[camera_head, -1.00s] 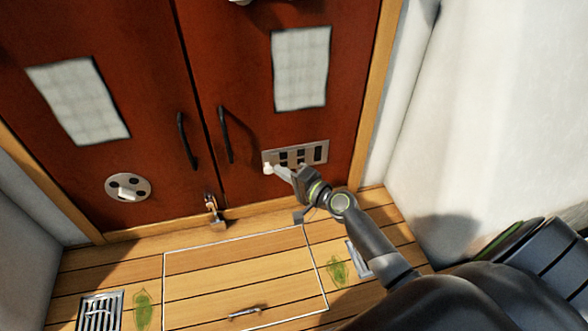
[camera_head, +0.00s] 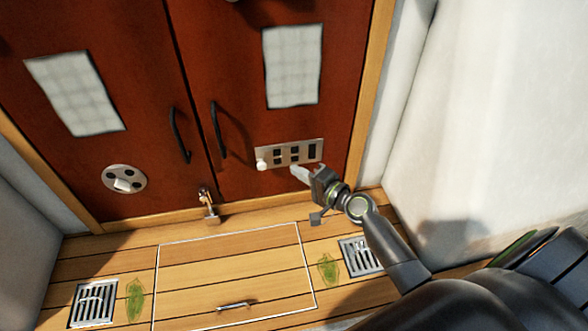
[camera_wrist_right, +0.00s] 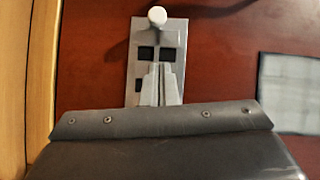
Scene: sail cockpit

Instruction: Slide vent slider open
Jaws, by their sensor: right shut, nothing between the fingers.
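The vent slider (camera_head: 311,149) is a grey metal plate with dark slots, low on the right red-brown door. Its white knob (camera_head: 262,164) sits at the plate's left end. In the right wrist view the plate (camera_wrist_right: 134,66) stands upright with the white knob (camera_wrist_right: 157,16) at its top and dark slots below. My right gripper (camera_head: 296,170) is shut and empty, just in front of the plate's lower edge, to the right of the knob and apart from it. In the wrist view its fingers (camera_wrist_right: 161,72) cover part of the plate. My left gripper is not in view.
Two dark door handles (camera_head: 217,130) flank the door gap, with a metal latch (camera_head: 209,205) at its bottom. A round vent (camera_head: 124,180) is on the left door. The wooden floor has a hatch (camera_head: 235,255) and two drain grates (camera_head: 361,256). A white wall (camera_head: 470,110) bounds the right.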

